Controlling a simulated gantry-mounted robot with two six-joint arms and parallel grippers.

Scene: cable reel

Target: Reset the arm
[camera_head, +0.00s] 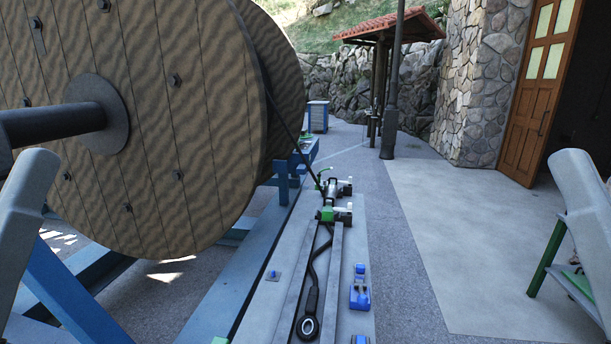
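A large wooden cable reel (190,110) fills the left side of the head view, on a dark axle (55,125). A black cable (293,140) runs from the reel down to a green and grey clamp device (328,213) on a grey bench (255,300). The cable's end with a ring (307,327) lies between two rails on the bench. Pale grey links of my arms show at the left and right edges. Neither gripper's fingers are in view.
Blue boxes (359,297) sit on the bench's right side. Blue frame beams (60,285) stand below the reel. A green-legged stand (548,255) is at the right edge. Paved ground (450,240) between bench and stand is clear.

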